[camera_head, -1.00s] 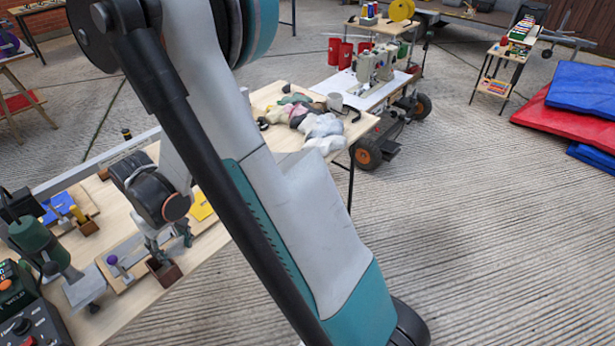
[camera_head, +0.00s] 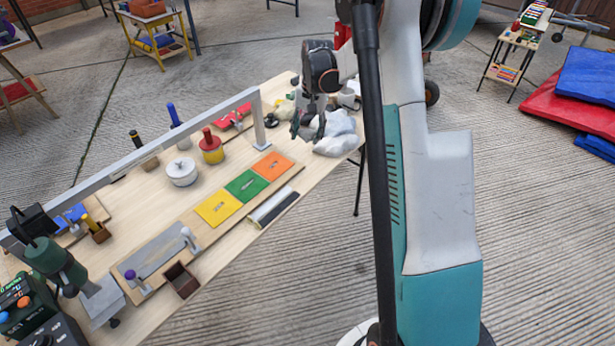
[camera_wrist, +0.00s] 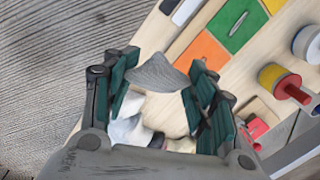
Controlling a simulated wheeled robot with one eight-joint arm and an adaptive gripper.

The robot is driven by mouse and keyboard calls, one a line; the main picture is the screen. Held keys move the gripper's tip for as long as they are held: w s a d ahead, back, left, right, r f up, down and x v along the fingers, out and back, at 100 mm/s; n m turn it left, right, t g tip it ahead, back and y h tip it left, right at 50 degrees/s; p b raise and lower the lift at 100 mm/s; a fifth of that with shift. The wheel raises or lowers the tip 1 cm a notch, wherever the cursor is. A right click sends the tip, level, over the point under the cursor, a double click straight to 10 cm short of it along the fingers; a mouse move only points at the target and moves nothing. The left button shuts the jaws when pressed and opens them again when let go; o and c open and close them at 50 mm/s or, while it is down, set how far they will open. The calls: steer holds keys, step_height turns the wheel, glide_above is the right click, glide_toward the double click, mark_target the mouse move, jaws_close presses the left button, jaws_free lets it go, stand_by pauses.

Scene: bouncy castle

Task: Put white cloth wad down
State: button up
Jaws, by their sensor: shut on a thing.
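My gripper (camera_wrist: 155,82) is shut on a white cloth wad (camera_wrist: 157,73), which looks pale grey and spans the gap between the green-padded fingers. In the head view my gripper (camera_head: 307,127) hangs over the right end of the wooden workbench (camera_head: 235,262), beside a heap of cloth. In that view I cannot clearly separate the held wad from the heap. White cloth (camera_head: 338,135) of the heap lies near the bench's right edge, and it also shows below the held wad in the wrist view (camera_wrist: 128,130). I cannot tell whether the held wad touches the heap.
Orange (camera_head: 272,165), green (camera_head: 245,185) and yellow (camera_head: 218,207) panels lie left of the gripper. A red-and-yellow cylinder (camera_head: 212,150) and a white pot (camera_head: 182,172) stand behind them. A grey rail (camera_head: 150,146) runs along the bench's far side.

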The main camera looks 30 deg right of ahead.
mark_target(306, 183)
step_height(306, 183, down, 20)
steer(key=b, duration=0.6)
steer(key=shift+r, duration=0.15)
steer(key=o, duration=1.1)
steer(key=shift+c, duration=0.2)
step_height(306, 183, up, 12)
steer(key=d+p, duration=0.1)
steer(key=p, duration=0.3)
steer(key=shift+s+d, duration=0.15)
steer(key=shift+s, duration=0.1)
